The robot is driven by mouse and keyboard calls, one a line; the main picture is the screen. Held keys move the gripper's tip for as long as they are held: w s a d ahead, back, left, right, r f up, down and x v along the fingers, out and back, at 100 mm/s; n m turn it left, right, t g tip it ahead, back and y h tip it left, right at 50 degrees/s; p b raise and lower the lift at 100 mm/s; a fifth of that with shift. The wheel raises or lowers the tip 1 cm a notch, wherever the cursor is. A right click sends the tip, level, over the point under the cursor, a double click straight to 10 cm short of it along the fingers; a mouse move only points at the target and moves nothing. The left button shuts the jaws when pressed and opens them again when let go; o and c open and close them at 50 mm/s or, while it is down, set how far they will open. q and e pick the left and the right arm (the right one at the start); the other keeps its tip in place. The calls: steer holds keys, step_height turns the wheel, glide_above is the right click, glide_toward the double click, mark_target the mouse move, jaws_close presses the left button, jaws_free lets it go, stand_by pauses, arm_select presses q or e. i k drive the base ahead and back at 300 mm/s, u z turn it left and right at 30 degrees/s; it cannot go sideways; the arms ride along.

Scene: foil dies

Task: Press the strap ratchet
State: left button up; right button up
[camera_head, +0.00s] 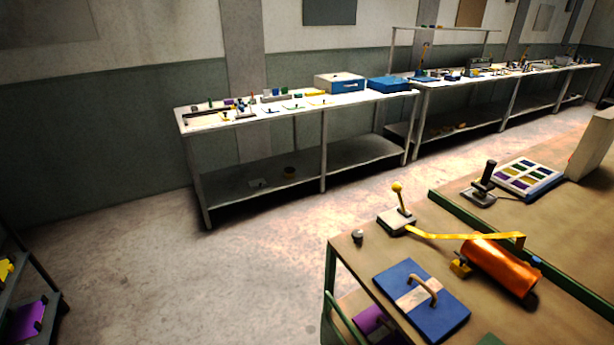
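What looks like the strap ratchet is a pale block (397,221) near the far left corner of the brown workbench. A lever with a yellow ball knob (397,187) stands nearly upright on it. A yellow strap (450,236) runs right from the block and over an orange cylinder (499,266) lying on its side. A small yellow piece (461,267) sits at the cylinder's left end. Neither of my grippers is in view.
A blue board with a curved handle (421,299) lies at the bench's front. A small grey knob (358,237) is beside the block. A dark lever (484,185) and a tray of coloured squares (527,177) stand behind. Open floor (250,270) lies left.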

mark_target(397, 187)
steer(key=u, duration=1.3)
steer(key=i, duration=2.05)
steer(key=z, duration=3.25)
steer(key=i, duration=0.5)
steer(key=u, duration=0.05)
